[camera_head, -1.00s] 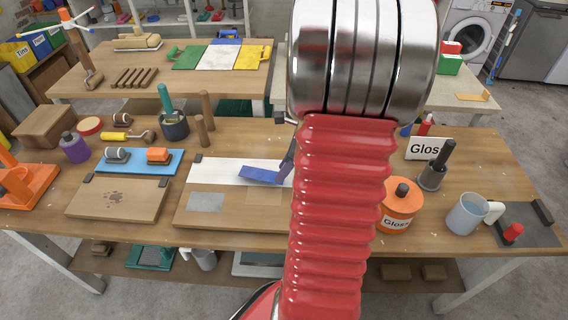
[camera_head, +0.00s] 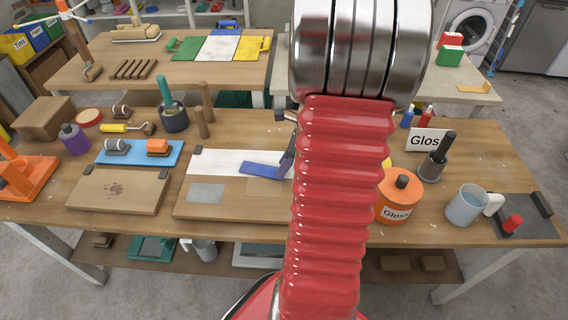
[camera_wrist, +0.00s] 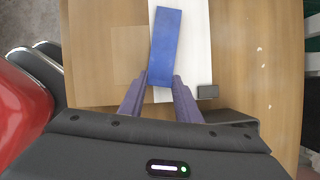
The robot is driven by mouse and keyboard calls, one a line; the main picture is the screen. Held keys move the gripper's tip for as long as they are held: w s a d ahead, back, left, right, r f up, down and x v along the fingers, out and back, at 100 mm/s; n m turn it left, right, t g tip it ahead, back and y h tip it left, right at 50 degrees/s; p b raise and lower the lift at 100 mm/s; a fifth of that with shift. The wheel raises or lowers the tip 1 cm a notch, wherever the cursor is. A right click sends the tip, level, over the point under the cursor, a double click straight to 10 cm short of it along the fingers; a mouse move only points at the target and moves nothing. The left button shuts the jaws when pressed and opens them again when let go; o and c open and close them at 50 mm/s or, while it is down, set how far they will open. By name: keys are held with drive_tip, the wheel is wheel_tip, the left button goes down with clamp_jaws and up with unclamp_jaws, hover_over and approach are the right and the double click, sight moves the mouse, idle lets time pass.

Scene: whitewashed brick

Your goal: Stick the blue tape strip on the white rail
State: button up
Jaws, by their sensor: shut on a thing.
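The blue tape strip (camera_head: 262,171) is at the right part of the white rail (camera_head: 215,162), over the rail's front edge. In the wrist view the strip (camera_wrist: 166,45) runs lengthwise, slightly tilted. It overlaps the left side of the white rail (camera_wrist: 196,45) and the brown board beside it. My gripper (camera_wrist: 160,84) is shut on the strip's near end. I cannot tell whether the strip touches the rail or hangs just above it. In the head view my red arm hides most of my gripper and the rail's right end.
The brown board (camera_head: 240,212) under the rail has a grey patch and a dark clamp (camera_head: 195,151). A paw-marked board (camera_head: 115,192) and a blue tray (camera_head: 172,155) lie left. An orange pot (camera_head: 395,200), a mug (camera_head: 464,208) and a Gloss sign (camera_head: 425,139) stand right.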

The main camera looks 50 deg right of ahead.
drive_tip(key=o, duration=1.3)
drive_tip(key=shift+c, duration=0.2)
drive_tip(key=shift+r, duration=0.1)
drive_tip(key=v, duration=1.3)
drive_tip(key=shift+s+r, duration=0.2)
drive_tip(key=shift+d, duration=0.1)
